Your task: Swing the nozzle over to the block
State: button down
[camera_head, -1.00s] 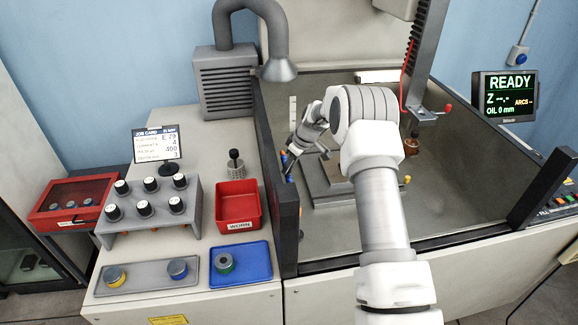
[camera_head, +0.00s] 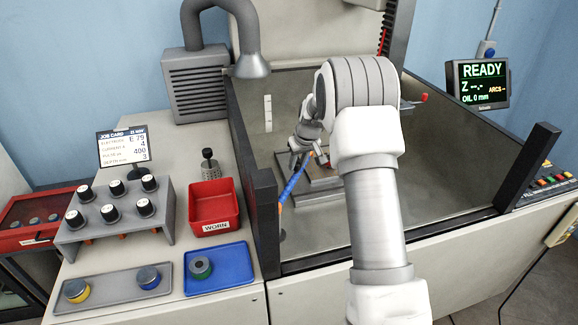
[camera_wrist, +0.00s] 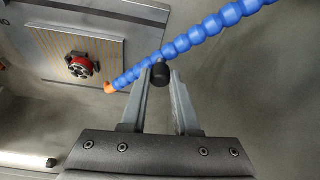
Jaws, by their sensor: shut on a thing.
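The nozzle is a blue segmented hose (camera_head: 294,182) with an orange tip, rising from the tank's left side and leaning right. In the wrist view the hose (camera_wrist: 200,40) runs from upper right down to its orange tip (camera_wrist: 109,88). My gripper (camera_head: 304,155) is at the hose's upper part; in the wrist view its fingers (camera_wrist: 160,80) are shut around a small black knob (camera_wrist: 161,75) at the hose. A red and black round piece (camera_wrist: 80,66) sits on a striped plate (camera_wrist: 55,45), just beyond the tip; I cannot tell if it is the block. In the head view my arm hides that area.
Tank walls surround the work area, with a dark post (camera_head: 265,220) at the left front. A machine column (camera_head: 398,30) stands behind my arm. On the left bench are a knob rack (camera_head: 120,222), a red bin (camera_head: 213,205) and a blue tray (camera_head: 220,268).

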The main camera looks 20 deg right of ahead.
jog(key=shift+s+d+m, duration=0.35)
jog(key=shift+d+m, duration=0.1)
jog(key=shift+m, duration=0.05)
jog(key=c, duration=0.7)
grip_release()
jog(key=shift+d, duration=0.1)
jog(key=shift+o, duration=0.2)
jog(key=a+b+v, duration=0.1)
jog(key=v, duration=1.6)
jog(key=shift+d+r, duration=0.2)
jog(key=shift+r, duration=0.05)
jog(key=shift+s+a+r, duration=0.1)
jog(key=shift+s, duration=0.05)
